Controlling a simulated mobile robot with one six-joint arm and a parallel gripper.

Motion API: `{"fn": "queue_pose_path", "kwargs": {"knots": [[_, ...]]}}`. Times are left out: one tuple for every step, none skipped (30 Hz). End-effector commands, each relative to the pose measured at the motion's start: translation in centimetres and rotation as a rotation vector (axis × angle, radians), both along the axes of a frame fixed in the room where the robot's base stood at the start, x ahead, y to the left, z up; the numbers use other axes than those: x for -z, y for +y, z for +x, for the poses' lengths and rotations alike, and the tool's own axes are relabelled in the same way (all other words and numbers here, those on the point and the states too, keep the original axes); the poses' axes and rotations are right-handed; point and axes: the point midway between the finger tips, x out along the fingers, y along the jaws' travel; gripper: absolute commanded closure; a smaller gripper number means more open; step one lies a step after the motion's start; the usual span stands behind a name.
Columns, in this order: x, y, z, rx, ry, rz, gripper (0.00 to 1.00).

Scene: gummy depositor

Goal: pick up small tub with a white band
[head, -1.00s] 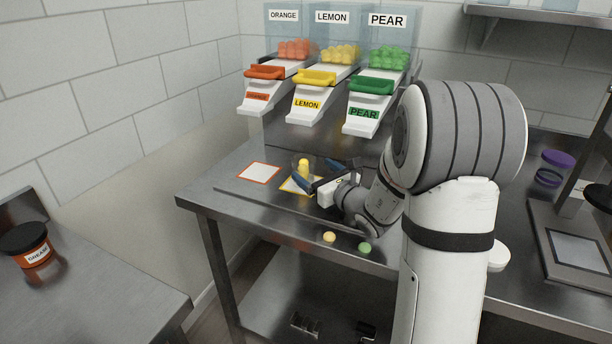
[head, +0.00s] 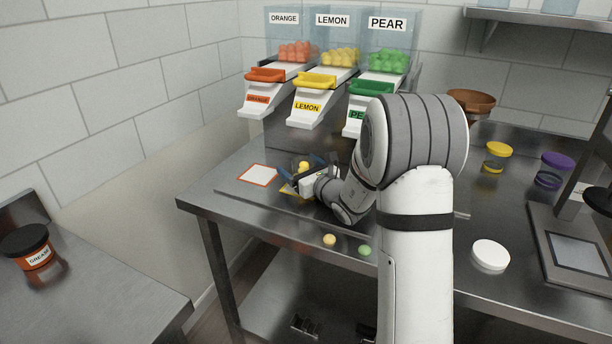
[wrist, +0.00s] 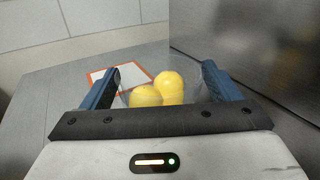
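My gripper (head: 300,172) is low over the table at the yellow-edged mat (head: 286,190), its blue fingers spread. Yellow gummies (wrist: 160,90) sit between the fingers in the wrist view, seemingly inside a clear small tub (wrist: 198,92). The tub's outline is faint and I cannot make out a white band on it. The fingers (wrist: 162,86) stand on either side of it, and contact is not clear. In the head view the gripper hides most of the tub, with yellow (head: 304,166) showing above it.
An orange-edged mat (head: 258,175) lies to the left. Orange, lemon and pear dispensers stand behind. A yellow ball (head: 330,239) and a green ball (head: 365,250) lie near the front edge. A white round lid-like piece (head: 490,254) and purple-topped container (head: 551,172) are at right.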

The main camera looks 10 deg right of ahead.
Motion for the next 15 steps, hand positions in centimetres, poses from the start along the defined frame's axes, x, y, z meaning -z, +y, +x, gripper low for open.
{"fn": "queue_pose_path", "kwargs": {"knots": [[-0.01,-0.02,-0.01,0.000,0.000,0.000,0.21],[-0.01,-0.02,-0.01,0.000,0.000,0.000,0.23],[-0.01,-0.03,-0.02,0.000,0.000,0.000,0.26],[-0.01,-0.03,-0.02,0.000,0.000,0.000,0.29],[-0.01,-0.03,-0.02,0.000,0.000,0.000,0.31],[-0.01,-0.04,-0.02,0.000,0.000,0.000,0.35],[-0.01,-0.04,-0.02,0.000,0.000,0.000,0.37],[-0.01,-0.04,-0.02,0.000,0.000,0.000,0.40],[-0.01,-0.04,-0.02,0.001,0.000,0.000,0.43],[-0.02,-0.06,-0.03,0.001,0.000,0.000,0.45],[-0.01,-0.06,-0.03,0.001,0.000,0.000,0.48],[-0.02,-0.06,-0.03,0.001,0.000,0.000,0.51],[-0.01,-0.06,-0.03,0.001,0.000,0.000,0.53],[-0.02,-0.06,-0.03,0.001,0.000,0.000,0.56],[-0.02,-0.06,-0.03,0.001,0.000,0.000,0.59]]}}
